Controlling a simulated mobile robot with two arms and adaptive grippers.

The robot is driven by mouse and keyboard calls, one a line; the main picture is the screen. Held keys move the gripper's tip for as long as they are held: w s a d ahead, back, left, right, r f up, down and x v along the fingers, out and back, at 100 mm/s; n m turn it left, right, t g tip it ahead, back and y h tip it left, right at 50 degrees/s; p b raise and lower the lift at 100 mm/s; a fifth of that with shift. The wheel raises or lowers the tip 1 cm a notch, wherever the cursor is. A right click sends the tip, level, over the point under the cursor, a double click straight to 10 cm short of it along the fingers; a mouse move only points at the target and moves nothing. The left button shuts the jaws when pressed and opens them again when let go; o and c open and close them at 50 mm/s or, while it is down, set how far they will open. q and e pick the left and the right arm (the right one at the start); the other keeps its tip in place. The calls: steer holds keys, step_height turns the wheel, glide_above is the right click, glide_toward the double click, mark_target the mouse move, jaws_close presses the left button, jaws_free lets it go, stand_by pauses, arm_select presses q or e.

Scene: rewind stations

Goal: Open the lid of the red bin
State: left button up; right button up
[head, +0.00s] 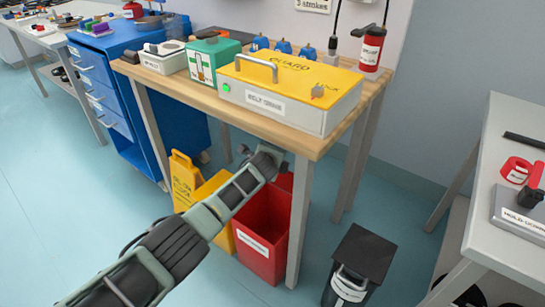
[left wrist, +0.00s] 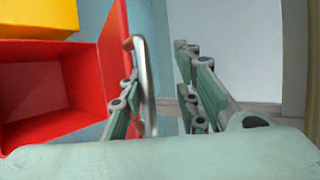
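The red bin (head: 265,225) stands on the floor under the wooden table, with its dark inside showing from above. In the left wrist view, the bin (left wrist: 80,85) is at the left with its mouth uncovered. Its red lid (left wrist: 119,30) stands up about vertical along the bin's right edge and carries a curved metal handle (left wrist: 147,85). My left gripper (left wrist: 165,100) is open, with the handle between its fingers. One finger is on the lid side, close to the handle; the other is clearly apart. In the head view, my left gripper (head: 270,160) partly hides the lid. My right gripper is not in view.
The wooden table (head: 315,140) bears a yellow-topped box (head: 290,85) above my left arm. A yellow bin (head: 212,190) and a yellow sign (head: 184,180) stand left of the red bin. A black bin (head: 365,255) stands to the right. Floor at lower left is clear.

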arm_select(q)
steer(key=v, duration=1.2)
steer(key=shift+f, duration=0.15)
stand_by(0.4)
